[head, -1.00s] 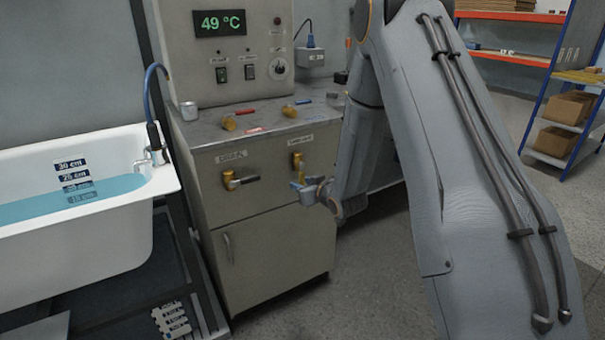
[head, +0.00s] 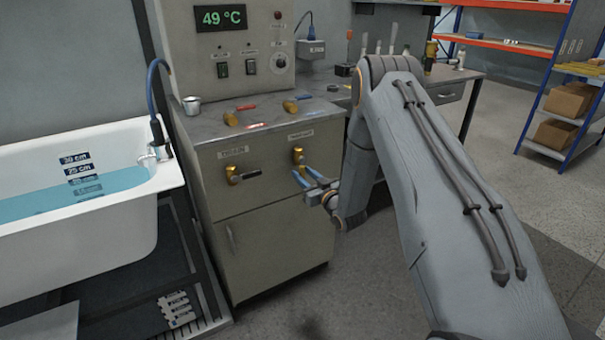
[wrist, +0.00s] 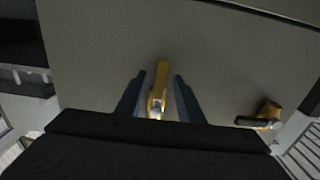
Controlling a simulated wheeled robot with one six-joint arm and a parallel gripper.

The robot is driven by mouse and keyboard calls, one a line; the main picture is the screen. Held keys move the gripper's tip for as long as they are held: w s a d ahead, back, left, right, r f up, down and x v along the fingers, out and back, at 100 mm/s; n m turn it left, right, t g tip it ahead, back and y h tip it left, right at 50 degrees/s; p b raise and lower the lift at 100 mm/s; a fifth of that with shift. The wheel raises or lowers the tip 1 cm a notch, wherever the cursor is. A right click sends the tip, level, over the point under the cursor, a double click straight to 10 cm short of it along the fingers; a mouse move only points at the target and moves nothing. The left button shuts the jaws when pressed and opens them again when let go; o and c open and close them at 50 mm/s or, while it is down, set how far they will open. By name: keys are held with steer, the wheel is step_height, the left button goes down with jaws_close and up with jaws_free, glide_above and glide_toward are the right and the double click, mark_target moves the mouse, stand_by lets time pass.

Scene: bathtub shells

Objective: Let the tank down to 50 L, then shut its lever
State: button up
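A white tub (head: 80,255) holds blue water (head: 75,200) at the left, with a column of cm marks (head: 80,178) on its inner wall. No litre scale is readable. Two brass valves are on the cabinet front. The left valve (head: 232,174) has a dark handle lying sideways; it also shows in the wrist view (wrist: 268,112). The right valve (head: 298,155) is just beyond my gripper (head: 309,178). In the wrist view my gripper (wrist: 158,85) is open, with a finger on each side of a brass lever (wrist: 158,80) and gaps visible. The lever's far end is partly hidden.
The cabinet (head: 265,235) carries a panel (head: 225,50) reading 49 °C. A metal cup (head: 191,104) and loose brass valves with red and blue handles (head: 240,115) lie on its top. A workbench (head: 460,85) and shelves (head: 565,100) stand to the right. Floor at right is clear.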

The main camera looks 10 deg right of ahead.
steer(key=shift+w+a, duration=0.2)
steer(key=shift+w, duration=0.5)
jaws_close()
